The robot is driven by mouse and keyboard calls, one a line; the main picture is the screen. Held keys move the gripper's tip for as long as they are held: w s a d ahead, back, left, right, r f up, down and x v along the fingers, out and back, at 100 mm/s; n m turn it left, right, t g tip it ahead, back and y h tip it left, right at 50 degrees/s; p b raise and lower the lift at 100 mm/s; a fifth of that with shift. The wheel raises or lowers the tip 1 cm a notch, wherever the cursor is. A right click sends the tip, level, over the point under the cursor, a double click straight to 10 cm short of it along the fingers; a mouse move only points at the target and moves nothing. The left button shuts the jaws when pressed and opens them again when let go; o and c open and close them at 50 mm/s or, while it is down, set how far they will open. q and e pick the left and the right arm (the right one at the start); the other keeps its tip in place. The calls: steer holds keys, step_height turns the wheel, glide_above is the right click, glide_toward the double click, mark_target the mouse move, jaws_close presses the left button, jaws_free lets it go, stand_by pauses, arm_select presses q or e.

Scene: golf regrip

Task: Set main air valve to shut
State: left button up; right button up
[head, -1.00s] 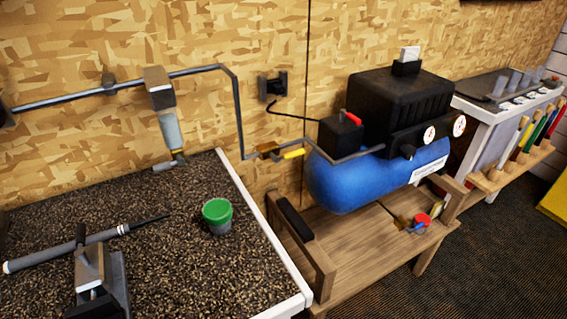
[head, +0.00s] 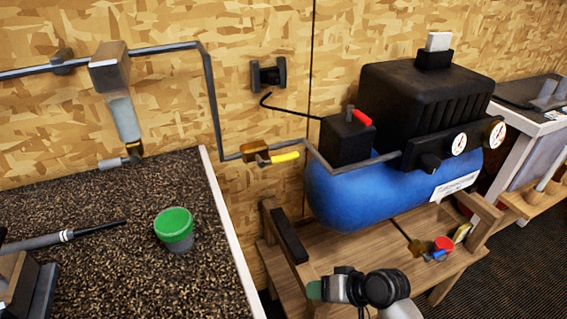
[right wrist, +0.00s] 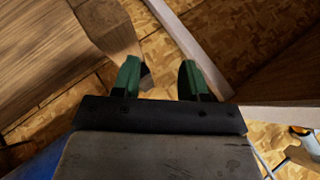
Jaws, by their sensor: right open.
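A brass valve (head: 256,152) sits on the grey air pipe (head: 212,105) on the wall, between the workbench and the compressor. Its yellow lever (head: 286,157) points right, roughly along the pipe. My right gripper (head: 314,290) is low in the head view, in front of the wooden stand, well below and to the right of the valve. In the right wrist view its green fingers (right wrist: 160,80) are apart with nothing between them. The valve cannot be made out in the right wrist view. My left gripper is out of view.
The blue compressor (head: 345,198) stands on a wooden stand (head: 385,255) right of the valve. A red switch (head: 362,118) sits on its black box. A green-lidded cup (head: 174,226) stands on the workbench (head: 110,185). A filter unit (head: 120,105) hangs at left. The space before the valve looks clear.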

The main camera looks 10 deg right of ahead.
steer(key=w+d+r+m+t+y, duration=0.1)
steer(key=w+r+m+t+y, duration=0.3)
steer(key=w+r, duration=0.7)
steer(key=y, duration=0.5)
glide_toward(284, 155)
steer(key=shift+t, duration=0.3)
steer(key=x, duration=0.6)
steer(key=f+x, duration=0.1)
steer(key=x, duration=0.3)
steer(key=shift+a+p, duration=0.15)
steer(key=shift+p, duration=0.25)
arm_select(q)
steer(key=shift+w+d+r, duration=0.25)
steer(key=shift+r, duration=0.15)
arm_select(e)
steer(key=shift+f, duration=0.1)
jaws_close()
